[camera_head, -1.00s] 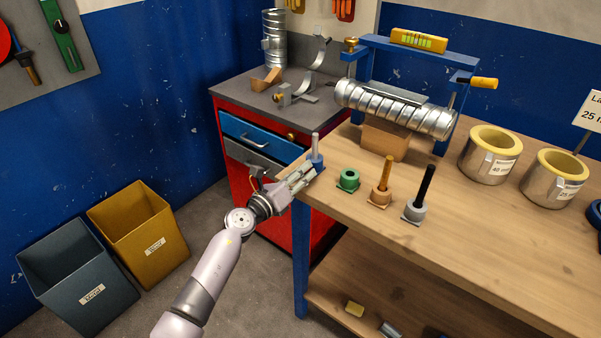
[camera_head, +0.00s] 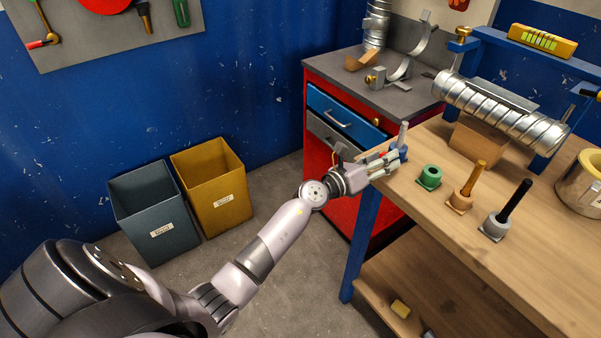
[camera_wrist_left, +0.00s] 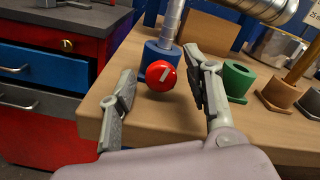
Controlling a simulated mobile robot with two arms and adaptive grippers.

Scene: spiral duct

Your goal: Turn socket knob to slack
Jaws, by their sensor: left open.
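A red round knob (camera_wrist_left: 161,76) with a slanted white mark sits on the front of a blue socket (camera_wrist_left: 151,53) at the bench corner. A grey metal rod (camera_wrist_left: 173,18) stands upright in the socket. The blue socket (camera_head: 403,153) and rod (camera_head: 402,134) also show in the head view, where the gripper covers the knob. My left gripper (camera_head: 387,158) is at the socket from the left. In the left wrist view its open fingers (camera_wrist_left: 160,82) stand on either side of the knob, with visible gaps. My right gripper is not in view.
Green (camera_head: 430,177), brown (camera_head: 460,200) and grey (camera_head: 494,227) sockets stand along the wooden bench (camera_head: 425,208). A spiral duct (camera_head: 500,110) lies behind them. A red cabinet (camera_head: 318,165) is behind the arm. Two bins (camera_head: 215,190) stand on the floor at left.

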